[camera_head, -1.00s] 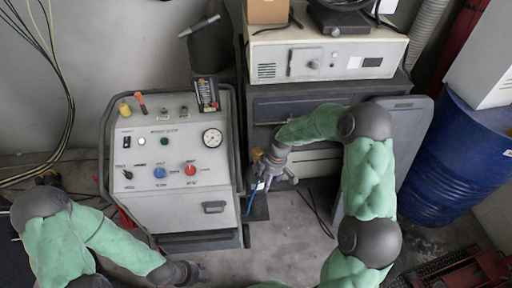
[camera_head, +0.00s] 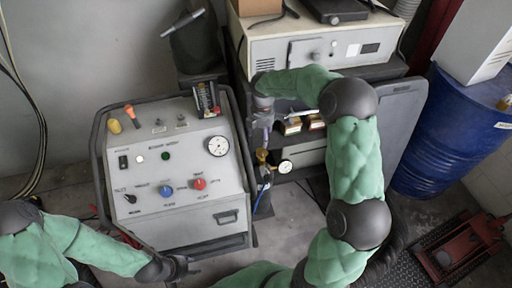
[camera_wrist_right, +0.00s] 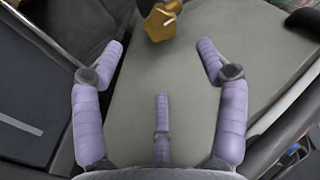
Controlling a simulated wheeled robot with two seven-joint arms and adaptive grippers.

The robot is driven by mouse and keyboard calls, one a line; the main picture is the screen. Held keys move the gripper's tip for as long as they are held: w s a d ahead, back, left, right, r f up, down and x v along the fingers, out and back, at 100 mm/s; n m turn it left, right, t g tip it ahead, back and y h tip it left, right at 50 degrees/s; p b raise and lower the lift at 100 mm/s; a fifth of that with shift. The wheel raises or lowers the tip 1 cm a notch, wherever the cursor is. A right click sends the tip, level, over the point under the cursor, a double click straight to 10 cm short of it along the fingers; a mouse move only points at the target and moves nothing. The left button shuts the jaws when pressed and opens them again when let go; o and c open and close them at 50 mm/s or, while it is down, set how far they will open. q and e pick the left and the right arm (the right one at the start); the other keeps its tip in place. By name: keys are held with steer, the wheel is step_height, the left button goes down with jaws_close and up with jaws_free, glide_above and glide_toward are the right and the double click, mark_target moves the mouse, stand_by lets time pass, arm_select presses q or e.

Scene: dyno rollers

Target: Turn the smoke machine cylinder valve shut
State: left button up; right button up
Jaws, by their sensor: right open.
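A brass valve fitting (camera_head: 262,156) with a small round gauge (camera_head: 285,167) stands just right of the grey smoke machine console (camera_head: 185,222). A blue hose (camera_head: 261,200) runs below it. My right gripper (camera_head: 262,132) points down just above the fitting; its fingers are hard to make out in the head view. In the right wrist view my right gripper (camera_wrist_right: 160,55) is open and empty. A brass part (camera_wrist_right: 161,22) lies beyond its fingertips, apart from them and cut off by the top edge. My left gripper (camera_head: 182,268) is low in front of the console; its opening is unclear.
A dark shelf unit with small boxes (camera_head: 290,126) stands behind the fitting, under a beige device (camera_head: 330,50). A blue drum (camera_head: 452,140) is at the right, with a red jack (camera_head: 455,248) on the floor. The console's metal frame (camera_head: 243,150) edges close to the fitting.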

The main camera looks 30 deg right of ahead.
mark_target(262, 152)
step_height(262, 152, down, 10)
steer(key=b, duration=0.3)
steer(key=shift+s+r, duration=0.1)
steer(key=shift+r, duration=0.15)
steer(key=c, duration=1.2)
